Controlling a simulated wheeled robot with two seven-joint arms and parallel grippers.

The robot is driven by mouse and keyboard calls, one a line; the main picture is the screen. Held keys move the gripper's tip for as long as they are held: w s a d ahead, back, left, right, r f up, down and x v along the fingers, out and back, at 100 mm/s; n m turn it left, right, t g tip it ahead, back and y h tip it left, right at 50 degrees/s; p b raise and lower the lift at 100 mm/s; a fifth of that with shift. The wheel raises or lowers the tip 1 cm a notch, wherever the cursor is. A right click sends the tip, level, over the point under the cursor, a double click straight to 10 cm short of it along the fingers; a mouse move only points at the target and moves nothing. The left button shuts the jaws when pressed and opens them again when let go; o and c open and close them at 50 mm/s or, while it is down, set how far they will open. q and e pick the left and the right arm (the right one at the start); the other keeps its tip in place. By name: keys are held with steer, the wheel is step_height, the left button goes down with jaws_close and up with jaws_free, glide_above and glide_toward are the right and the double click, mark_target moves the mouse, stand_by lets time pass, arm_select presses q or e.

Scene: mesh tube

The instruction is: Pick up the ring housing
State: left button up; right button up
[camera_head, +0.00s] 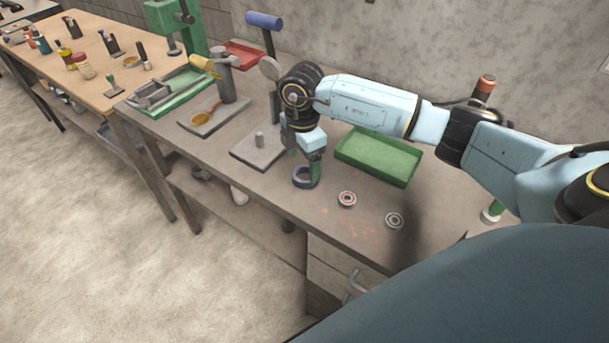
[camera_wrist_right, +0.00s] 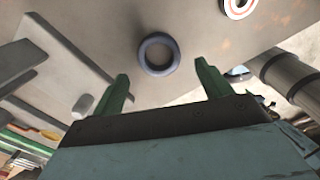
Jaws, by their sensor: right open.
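The ring housing is a dark blue-grey ring (camera_head: 302,184) lying flat on the workbench, near its front edge. In the right wrist view the ring (camera_wrist_right: 158,72) lies beyond and between the two green fingertips, with bench top showing through its hole. My right gripper (camera_head: 308,170) points down at the ring, and in the head view one finger covers part of it. In the wrist view the right gripper (camera_wrist_right: 163,72) is open, with nothing between its fingers. I cannot tell how high the tips are above the bench. My left gripper is not in view.
Two round bearings (camera_head: 347,199) (camera_head: 394,220) lie right of the ring. A green tray (camera_head: 372,165) is behind them. A grey plate with a short peg (camera_head: 260,140) stands left of the gripper. The bench front (camera_head: 272,192) is close to the ring.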

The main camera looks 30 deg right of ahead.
mark_target(305, 169)
steer(key=f, duration=0.4)
steer(key=shift+d+f, duration=0.25)
steer(key=shift+c, duration=0.3)
steer(key=shift+r, duration=0.1)
steer(key=c, duration=1.2)
